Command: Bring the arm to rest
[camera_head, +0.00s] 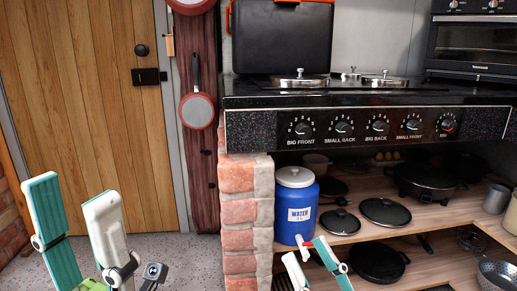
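My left gripper (72,196) is at the lower left, in front of the wooden door and the floor. Its teal finger and its white-faced finger stand apart with nothing between them. My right gripper (305,247) is at the bottom centre, in front of the lower shelf area and just below the blue water container (295,210). Its white and teal fingertips are apart. A small red and blue piece shows by its fingertips, perhaps the container's tap; I cannot tell whether they touch. The lower parts of both grippers are cut off by the picture's edge.
A black stove panel (370,127) with knobs juts out above shelves (440,209) of pans and lids. A brick plinth (239,205) stands left of the container. A closed wooden door (100,100) is at left.

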